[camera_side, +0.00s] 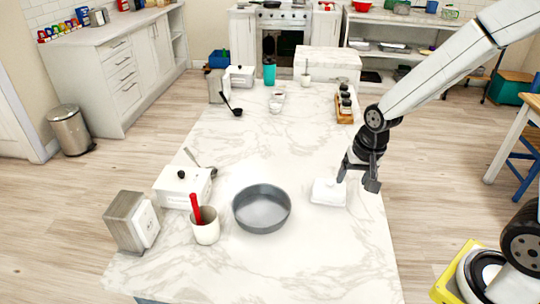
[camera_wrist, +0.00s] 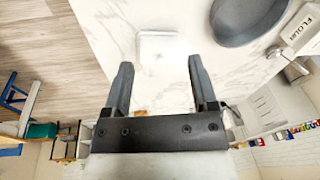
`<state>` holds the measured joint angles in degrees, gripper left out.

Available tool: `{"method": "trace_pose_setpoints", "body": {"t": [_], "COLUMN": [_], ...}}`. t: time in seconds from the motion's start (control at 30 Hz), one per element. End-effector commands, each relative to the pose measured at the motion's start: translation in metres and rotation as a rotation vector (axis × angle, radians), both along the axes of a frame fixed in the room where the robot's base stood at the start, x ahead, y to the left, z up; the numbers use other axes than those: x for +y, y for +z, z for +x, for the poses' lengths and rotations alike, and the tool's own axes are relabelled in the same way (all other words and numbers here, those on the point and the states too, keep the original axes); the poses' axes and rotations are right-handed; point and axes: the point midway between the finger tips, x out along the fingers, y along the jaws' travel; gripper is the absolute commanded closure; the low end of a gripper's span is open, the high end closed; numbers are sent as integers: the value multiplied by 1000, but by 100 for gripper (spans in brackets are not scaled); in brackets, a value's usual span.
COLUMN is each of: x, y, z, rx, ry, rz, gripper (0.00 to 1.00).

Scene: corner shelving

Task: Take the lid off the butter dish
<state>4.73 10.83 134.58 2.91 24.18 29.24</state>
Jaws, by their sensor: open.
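The white butter dish (camera_side: 328,192) sits on the marble counter, right of the grey pan, with its white lid on. In the wrist view the butter dish (camera_wrist: 158,46) shows as a pale rounded rectangle beyond my fingertips, a little left of the midline between them. My gripper (camera_side: 358,182) is open and empty, just right of the dish and above the counter's right edge. In the wrist view my gripper (camera_wrist: 160,72) has both fingers wide apart with nothing between them. I cannot tell the seam between lid and base.
A grey round pan (camera_side: 261,210) stands close left of the dish. A white cup with a red utensil (camera_side: 205,228), a white canister (camera_side: 183,187) and a napkin holder (camera_side: 132,222) stand farther left. The counter (camera_side: 300,140) behind the dish is clear.

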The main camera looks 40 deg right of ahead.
Motion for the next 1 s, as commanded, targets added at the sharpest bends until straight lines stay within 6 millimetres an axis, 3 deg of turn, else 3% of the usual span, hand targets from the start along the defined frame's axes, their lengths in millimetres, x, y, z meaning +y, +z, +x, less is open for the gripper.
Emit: {"method": "trace_pose_setpoints", "body": {"t": [0.6,0.8,1.0], "x": [-62,-83,-96], "y": [-40,-57,-68], "z": [84,103,114], "rx": [96,127,146], "ry": [-1104,-1436,-1644], "rz": [202,253,282], "gripper": [25,25,25]}}
